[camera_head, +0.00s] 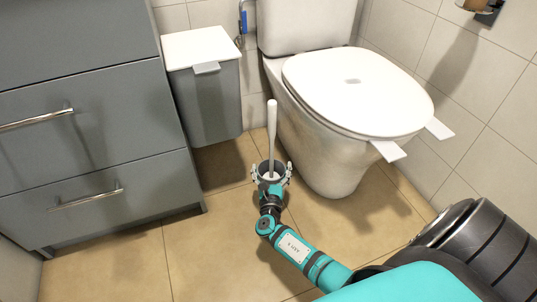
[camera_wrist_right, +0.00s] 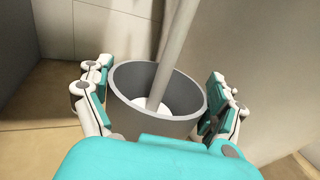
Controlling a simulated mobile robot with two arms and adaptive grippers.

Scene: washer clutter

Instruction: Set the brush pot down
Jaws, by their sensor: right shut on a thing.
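The brush pot (camera_head: 281,168) is a grey round cup with a white brush handle (camera_head: 272,125) standing up out of it. It is between the bin and the toilet, low by the tiled floor; I cannot tell whether its base touches the floor. My right gripper (camera_head: 271,174) is shut on the pot, with a finger on each side. In the right wrist view the pot's rim (camera_wrist_right: 125,73) faces me, with the brush's white base inside, and the fingers of my right gripper (camera_wrist_right: 158,108) flank the pot. The pot's bottom is hidden. My left gripper is not in view.
The white toilet (camera_head: 330,165) stands close on the right of the pot. A grey bin with a white lid (camera_head: 205,95) is behind on the left. A grey drawer cabinet (camera_head: 90,130) fills the left. Tan floor (camera_head: 215,245) is clear in front of the cabinet.

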